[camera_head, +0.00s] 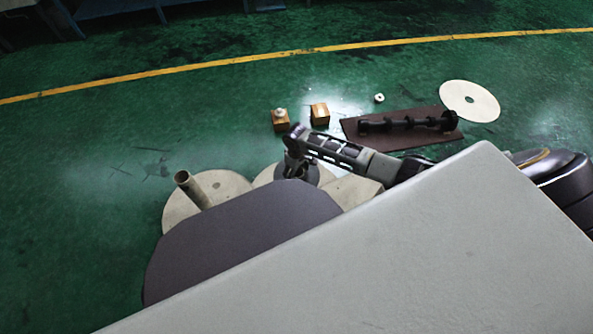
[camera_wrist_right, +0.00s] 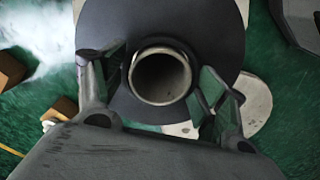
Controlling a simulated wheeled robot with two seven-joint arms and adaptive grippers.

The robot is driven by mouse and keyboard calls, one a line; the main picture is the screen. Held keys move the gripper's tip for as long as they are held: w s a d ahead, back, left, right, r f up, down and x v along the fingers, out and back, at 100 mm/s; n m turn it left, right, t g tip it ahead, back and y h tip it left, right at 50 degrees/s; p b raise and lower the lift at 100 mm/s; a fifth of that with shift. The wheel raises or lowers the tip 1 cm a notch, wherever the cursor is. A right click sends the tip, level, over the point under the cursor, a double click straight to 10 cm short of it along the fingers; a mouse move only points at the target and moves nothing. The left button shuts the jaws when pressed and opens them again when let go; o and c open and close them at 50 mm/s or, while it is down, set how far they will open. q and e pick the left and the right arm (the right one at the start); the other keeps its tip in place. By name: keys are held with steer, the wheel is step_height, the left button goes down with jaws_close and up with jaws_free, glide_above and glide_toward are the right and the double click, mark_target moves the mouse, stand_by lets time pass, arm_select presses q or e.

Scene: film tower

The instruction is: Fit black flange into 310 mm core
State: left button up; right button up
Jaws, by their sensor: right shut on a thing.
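The black flange (camera_wrist_right: 110,25) is a wide dark disc with a raised collar in the right wrist view. It also shows in the head view (camera_head: 311,173), partly behind my right gripper (camera_head: 291,158). A pale round tube (camera_wrist_right: 160,92), which looks like a core, shows its open end inside the collar. The fingers of my right gripper (camera_wrist_right: 160,72) are on both sides of the collar and shut on it. How deep the tube sits in the flange cannot be told. My left gripper is not in view.
Another upright tube (camera_head: 190,188) stands on a pale disc (camera_head: 230,186) to the left. Two wooden blocks (camera_head: 281,124) (camera_head: 320,114) and a small white ring (camera_head: 379,98) lie behind. A dark shaft (camera_head: 405,122) rests on a brown mat (camera_head: 400,141). A pale disc (camera_head: 485,100) lies at right.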

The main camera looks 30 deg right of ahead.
stand_by(0.3)
steer(key=o, duration=1.2)
step_height(320, 180, up, 12)
stand_by(0.4)
stand_by(0.8)
